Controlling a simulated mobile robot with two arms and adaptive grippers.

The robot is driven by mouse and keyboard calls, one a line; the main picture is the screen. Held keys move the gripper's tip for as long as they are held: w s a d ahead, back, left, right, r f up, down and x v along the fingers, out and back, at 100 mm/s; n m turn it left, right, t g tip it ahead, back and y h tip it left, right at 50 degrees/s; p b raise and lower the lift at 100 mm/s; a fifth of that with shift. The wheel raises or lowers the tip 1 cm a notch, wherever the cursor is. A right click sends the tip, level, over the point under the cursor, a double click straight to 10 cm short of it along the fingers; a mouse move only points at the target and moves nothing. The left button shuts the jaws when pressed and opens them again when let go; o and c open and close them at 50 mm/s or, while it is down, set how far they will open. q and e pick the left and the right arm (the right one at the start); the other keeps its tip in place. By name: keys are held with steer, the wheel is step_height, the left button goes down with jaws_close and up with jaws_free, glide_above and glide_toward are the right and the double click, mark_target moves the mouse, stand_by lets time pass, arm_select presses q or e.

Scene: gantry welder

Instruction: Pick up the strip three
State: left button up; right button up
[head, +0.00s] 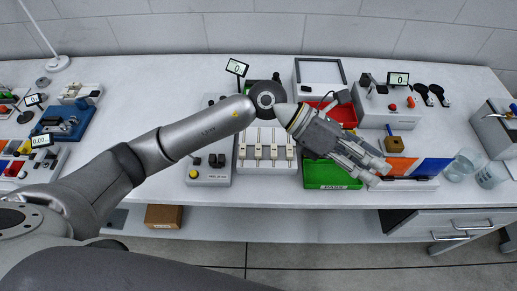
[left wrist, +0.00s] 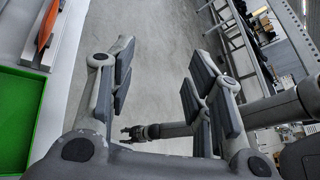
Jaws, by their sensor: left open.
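My left gripper (head: 370,172) is to the right of the holder, over the right side of the green tray (head: 322,172).
A red tray (head: 345,113) lies behind my left gripper. Orange (head: 400,165) and blue (head: 434,167) pieces and clear cups (head: 463,165) stand to the right. A control box (head: 208,172) is just left of the holder. Drawers (head: 452,222) are under the bench.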

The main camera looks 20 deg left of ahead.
arm_select(q)
steer(key=w+a+f+m+y, duration=0.2)
steer(key=w+a+f+y, duration=0.2)
steer(key=a+f+y, duration=0.3)
steer(key=t+y+p, duration=0.2)
steer(key=y, duration=0.5)
glide_above(258, 149)
steer(key=d, duration=0.1)
step_height(258, 149, down, 6)
steer(key=shift+s+d+f, duration=0.1)
steer(key=shift+d, duration=0.05)
steer(key=f+p, duration=0.1)
steer(key=f, duration=0.1)
steer(key=a+f+p, duration=0.1)
steer(key=f, duration=0.1)
steer(key=shift+a+f, duration=0.15)
steer(key=shift+f, duration=0.75)
steer(key=c, duration=0.9)
